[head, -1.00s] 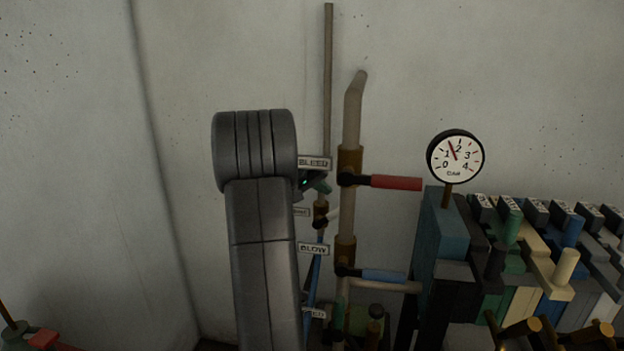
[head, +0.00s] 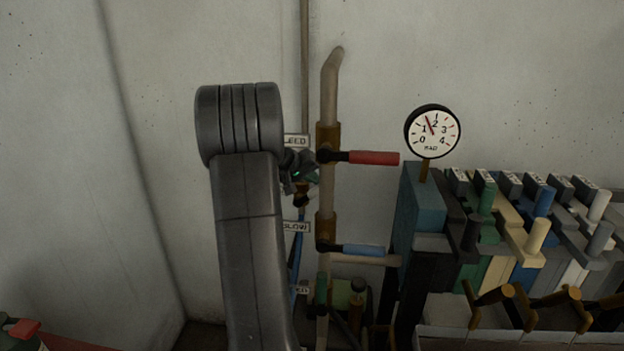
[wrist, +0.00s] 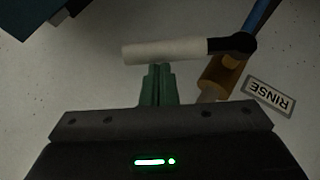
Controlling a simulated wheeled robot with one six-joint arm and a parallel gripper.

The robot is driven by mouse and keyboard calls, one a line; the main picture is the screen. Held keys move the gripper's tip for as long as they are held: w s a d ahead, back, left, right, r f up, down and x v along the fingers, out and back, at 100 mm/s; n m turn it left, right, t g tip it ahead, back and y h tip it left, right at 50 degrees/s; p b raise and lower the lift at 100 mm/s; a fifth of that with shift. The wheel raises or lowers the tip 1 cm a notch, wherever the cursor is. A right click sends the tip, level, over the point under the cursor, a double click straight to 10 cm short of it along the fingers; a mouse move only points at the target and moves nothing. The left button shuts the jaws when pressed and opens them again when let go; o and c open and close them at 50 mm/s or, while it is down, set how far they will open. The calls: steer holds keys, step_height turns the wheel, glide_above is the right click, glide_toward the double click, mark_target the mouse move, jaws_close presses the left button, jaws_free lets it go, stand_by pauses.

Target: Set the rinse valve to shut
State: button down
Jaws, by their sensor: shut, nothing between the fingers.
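The rinse valve shows in the wrist view: a white lever (wrist: 165,50) with a black hub end (wrist: 236,43), on a brass body (wrist: 222,74). The lever points left from the hub, at an angle to the pipe. A RINSE plate (wrist: 269,96) is beside the body. My gripper (wrist: 158,72) is shut and empty, its green fingertips just below the middle of the lever; I cannot tell if they touch it. In the head view my gripper (head: 306,172) is in front of the thin pipe, and the white lever cannot be made out there.
Right of the gripper in the head view are a red lever (head: 373,158) and a blue lever (head: 362,250) on a thicker pipe (head: 328,190). A gauge (head: 433,132) and a bank of coloured levers stand farther right. A green handle (head: 322,288) is below.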

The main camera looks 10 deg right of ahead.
steer(key=shift+s+d+f+m+y+b, duration=0.25)
steer(key=shift+d+f+y, duration=0.1)
steer(key=shift+d+y, duration=0.25)
steer(key=shift+s+d+f+m+y+b, duration=0.1)
steer(key=shift+d+f+m+y, duration=0.2)
steer(key=shift+d+y, duration=0.3)
steer(key=shift+s+d+f+m+t+y, duration=0.25)
steer(key=shift+d+f+t+y, duration=0.25)
steer(key=shift+f+y, duration=0.35)
steer(key=shift+s+d+f+b, duration=0.1)
steer(key=shift+d+f+b, duration=0.2)
steer(key=shift+f+b, duration=0.3)
steer(key=shift+s+d+f+b, duration=0.1)
steer(key=shift+d+f+b, duration=0.2)
steer(key=shift+f+b, duration=0.3)
step_height(320, 180, up, 10)
steer(key=shift+r, duration=0.15)
